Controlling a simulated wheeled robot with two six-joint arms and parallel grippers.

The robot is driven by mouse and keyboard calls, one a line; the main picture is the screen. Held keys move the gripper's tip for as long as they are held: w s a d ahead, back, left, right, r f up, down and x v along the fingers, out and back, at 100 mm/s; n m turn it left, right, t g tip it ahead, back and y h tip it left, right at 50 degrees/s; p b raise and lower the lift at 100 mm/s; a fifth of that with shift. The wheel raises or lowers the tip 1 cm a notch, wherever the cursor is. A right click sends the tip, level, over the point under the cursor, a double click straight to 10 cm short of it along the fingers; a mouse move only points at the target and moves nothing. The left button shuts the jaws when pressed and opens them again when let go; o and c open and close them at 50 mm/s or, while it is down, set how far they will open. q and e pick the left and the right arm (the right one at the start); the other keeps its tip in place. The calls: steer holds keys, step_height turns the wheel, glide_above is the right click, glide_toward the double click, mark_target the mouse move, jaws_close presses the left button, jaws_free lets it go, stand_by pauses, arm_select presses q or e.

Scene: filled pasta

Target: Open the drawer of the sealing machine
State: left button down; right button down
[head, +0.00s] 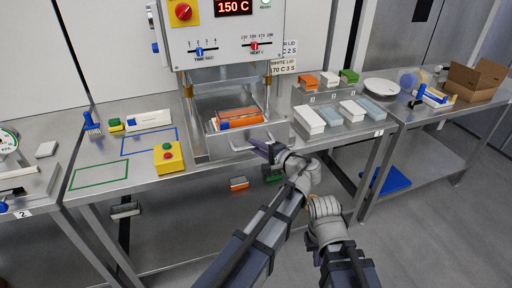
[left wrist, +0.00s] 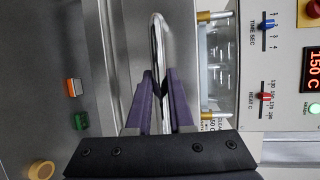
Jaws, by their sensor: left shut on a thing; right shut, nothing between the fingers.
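The sealing machine (head: 222,45) stands on the steel table with a red display reading 150 C. Its steel drawer (head: 220,146) sits low at its front, under the press; I cannot tell how far out it is. The drawer's bar handle (head: 238,149) also shows large in the left wrist view (left wrist: 158,40). My left gripper (head: 262,149) is shut around this handle; its purple fingers (left wrist: 160,92) lie on either side of the bar. My right arm ends right of the left arm, in front of the table; its fingers are hidden.
An orange-and-blue item (head: 237,114) lies behind the drawer front. A yellow button box (head: 168,158) stands left of the drawer. White packs (head: 308,119) stand to the right. An orange-and-white item (head: 239,184) is on the shelf below.

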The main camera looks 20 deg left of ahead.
arm_select(q)
steer(key=c, duration=0.8)
jaws_free()
